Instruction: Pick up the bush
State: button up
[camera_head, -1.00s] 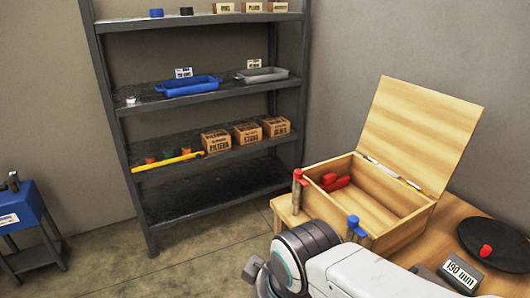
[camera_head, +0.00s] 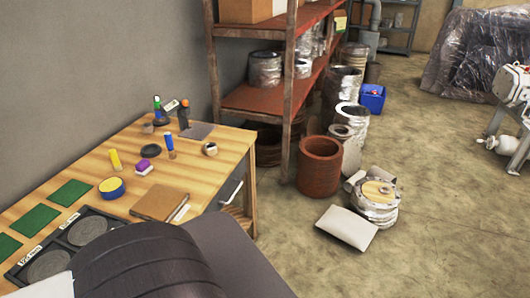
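I cannot tell for sure which thing is the bush. A small ring-shaped piece (camera_head: 210,149) lies near the right end of the wooden workbench (camera_head: 228,148), beyond a brown book-like block (camera_head: 159,201). A rust-brown hollow cylinder (camera_head: 320,167) stands upright on the floor to the right of the bench. My gripper is not visible. A large dark rounded shape in the bottom foreground hides part of the bench's front.
The bench holds green mats (camera_head: 69,193), a black tray with round discs (camera_head: 48,263), a yellow-blue tin (camera_head: 112,188) and small upright tools. A red-shelved rack (camera_head: 265,100) stands behind. Flanged parts (camera_head: 377,202) and a pale bag (camera_head: 346,227) lie on the floor.

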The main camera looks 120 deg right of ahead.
aim_at(210, 149)
jog(key=z, duration=3.95)
